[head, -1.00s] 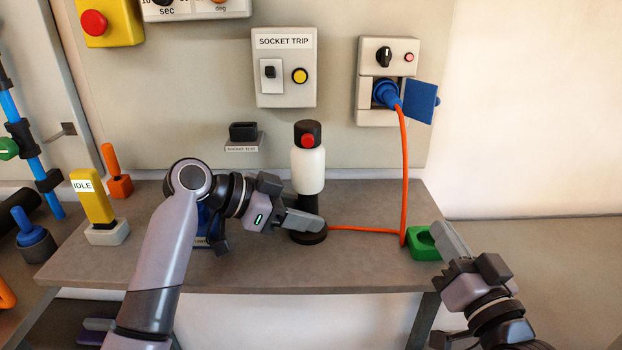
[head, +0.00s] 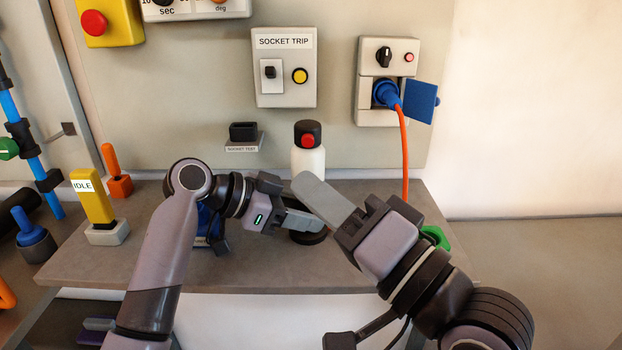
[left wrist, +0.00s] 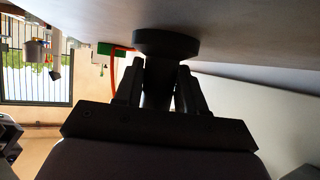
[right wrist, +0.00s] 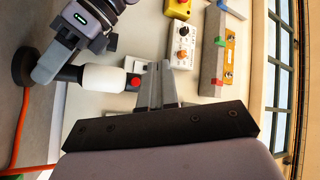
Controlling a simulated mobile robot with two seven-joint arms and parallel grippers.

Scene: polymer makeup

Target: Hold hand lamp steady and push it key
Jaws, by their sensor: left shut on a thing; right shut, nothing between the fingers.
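The hand lamp has a white body (head: 308,160), a black cap with a red key (head: 308,140), and a black handle on a round base. It stands upright on the bench. My left gripper (head: 312,221) is shut on the black handle; the left wrist view also shows the round base (left wrist: 165,42). My right gripper (head: 306,182) is shut and empty, its tip overlapping the lower white body in the head view. In the right wrist view, the shut fingertips (right wrist: 157,68) show near the red key (right wrist: 135,83); contact cannot be told. My arms hide much of the handle.
An orange cable (head: 405,160) hangs from the blue plug (head: 386,93) in the wall socket. A green holder (head: 437,237) lies behind my right arm. A yellow IDLE block (head: 92,198) and an orange-handled tool (head: 119,185) stand at the bench's left.

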